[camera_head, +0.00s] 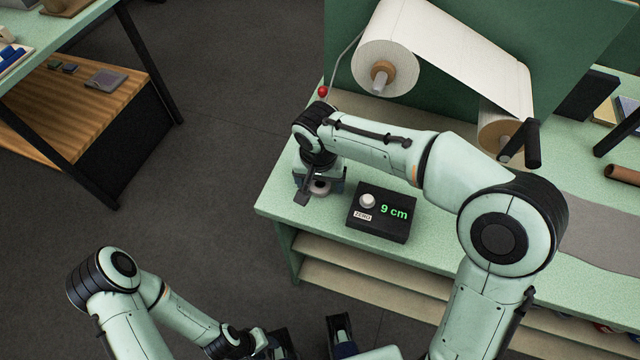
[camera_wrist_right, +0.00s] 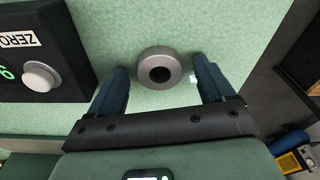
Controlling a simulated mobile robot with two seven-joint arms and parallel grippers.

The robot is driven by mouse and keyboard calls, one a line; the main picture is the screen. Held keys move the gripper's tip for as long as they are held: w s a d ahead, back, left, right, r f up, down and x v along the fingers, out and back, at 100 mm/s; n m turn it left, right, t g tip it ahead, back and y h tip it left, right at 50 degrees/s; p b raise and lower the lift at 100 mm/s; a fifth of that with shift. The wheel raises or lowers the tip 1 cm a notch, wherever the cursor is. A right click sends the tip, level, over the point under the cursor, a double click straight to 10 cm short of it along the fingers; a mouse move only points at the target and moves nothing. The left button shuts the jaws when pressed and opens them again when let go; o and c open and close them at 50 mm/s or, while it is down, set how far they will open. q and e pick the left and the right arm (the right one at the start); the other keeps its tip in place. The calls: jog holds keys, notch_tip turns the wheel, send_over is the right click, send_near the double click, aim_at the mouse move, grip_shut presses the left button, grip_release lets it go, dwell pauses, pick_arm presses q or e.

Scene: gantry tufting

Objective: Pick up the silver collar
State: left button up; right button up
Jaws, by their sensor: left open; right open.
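The silver collar (camera_wrist_right: 144,68) is a short grey ring with a dark round hole, lying flat on the green bench top. In the right wrist view my right gripper (camera_wrist_right: 161,66) is open, with its two blue fingers on either side of the collar and a gap on each side. In the head view the collar (camera_head: 320,187) shows partly beneath my right gripper (camera_head: 319,182) near the bench's left end. My left gripper (camera_head: 310,338) is open and empty at the bottom of the head view, below the bench's front edge.
A red ball (camera_head: 322,91) on a wire and a paper roll (camera_head: 385,62) are behind. The bench's left edge is close to the collar.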

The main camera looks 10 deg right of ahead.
jog(key=c, duration=1.2)
jog(key=shift+o, duration=0.2)
